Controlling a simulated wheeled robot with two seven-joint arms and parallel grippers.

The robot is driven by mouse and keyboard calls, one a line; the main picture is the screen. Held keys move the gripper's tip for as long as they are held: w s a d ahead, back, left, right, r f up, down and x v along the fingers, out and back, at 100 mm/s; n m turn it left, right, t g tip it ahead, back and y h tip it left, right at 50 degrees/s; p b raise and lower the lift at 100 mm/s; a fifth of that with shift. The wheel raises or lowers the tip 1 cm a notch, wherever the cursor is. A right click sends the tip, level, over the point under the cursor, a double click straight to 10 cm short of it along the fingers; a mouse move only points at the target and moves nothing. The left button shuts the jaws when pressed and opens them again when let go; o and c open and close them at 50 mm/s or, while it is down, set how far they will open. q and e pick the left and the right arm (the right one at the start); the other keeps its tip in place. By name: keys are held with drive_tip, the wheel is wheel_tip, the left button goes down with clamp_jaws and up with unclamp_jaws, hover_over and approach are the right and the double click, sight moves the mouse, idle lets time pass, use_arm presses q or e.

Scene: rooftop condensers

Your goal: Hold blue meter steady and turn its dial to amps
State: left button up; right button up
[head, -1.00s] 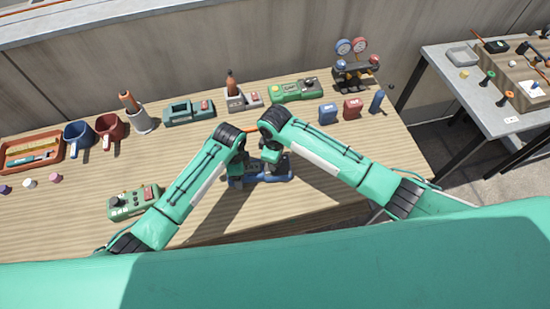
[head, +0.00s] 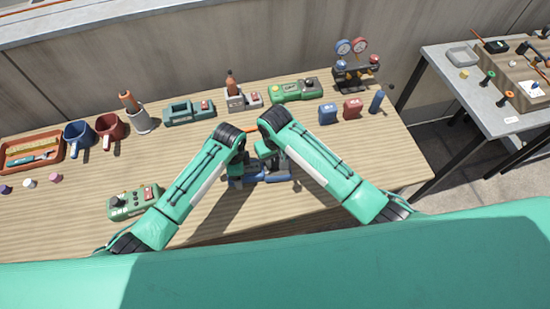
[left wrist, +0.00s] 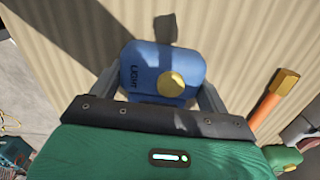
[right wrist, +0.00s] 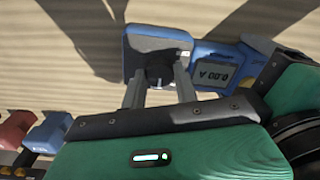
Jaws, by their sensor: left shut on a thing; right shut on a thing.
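The blue meter (head: 240,182) lies on the wooden bench, partly hidden under my two grippers in the head view. My left gripper (left wrist: 158,95) is shut across one end of the meter, a finger on each side. That end has a yellow button (left wrist: 172,82) and the word LIGHT. My right gripper (right wrist: 160,90) is shut on the dark dial (right wrist: 160,78) at the other end. The dial's pointer cannot be made out. The meter's display (right wrist: 217,75) appears to read 0.00 A.
A green meter (head: 135,202) lies left of my left arm, and another green device (head: 295,90) lies at the back. Blue (head: 327,114) and red (head: 352,109) blocks stand to the right. Mugs and a tray (head: 60,150) are at left. The front bench area is mostly clear.

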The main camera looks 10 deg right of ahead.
sight(275, 162)
drive_tip(key=shift+m, duration=0.3)
idle(0.4)
drive_tip(key=o, duration=1)
drive_tip(key=shift+r, duration=0.1)
wheel_tip(275, 162, up, 12)
drive_tip(key=shift+f, duration=0.1)
